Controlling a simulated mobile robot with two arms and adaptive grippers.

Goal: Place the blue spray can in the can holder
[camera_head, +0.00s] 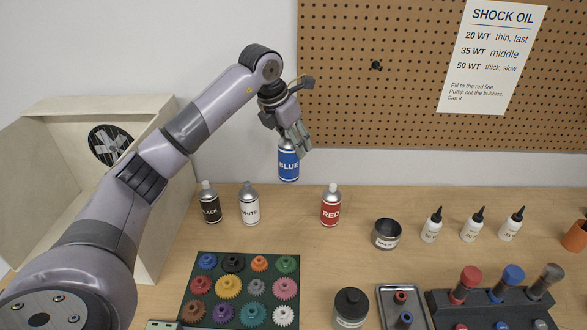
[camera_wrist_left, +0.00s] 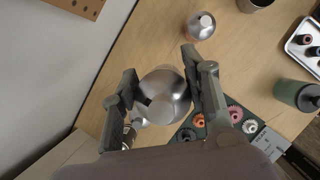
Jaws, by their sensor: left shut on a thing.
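My left gripper (camera_head: 297,140) is shut on the blue spray can (camera_head: 288,167) near its silver top, holding it upright above the back of the table. In the left wrist view, the gripper (camera_wrist_left: 165,95) has a finger on each side of the can's silver dome (camera_wrist_left: 163,92). A black can (camera_head: 210,206) and a white can (camera_head: 249,206) stand to the left of the blue can, and a red can (camera_head: 331,208) stands to the right. I cannot make out a can holder in these views. My right gripper is not in view.
A pale open box with a fan (camera_head: 110,144) stands at the left. Bare table shows between the white and red cans.

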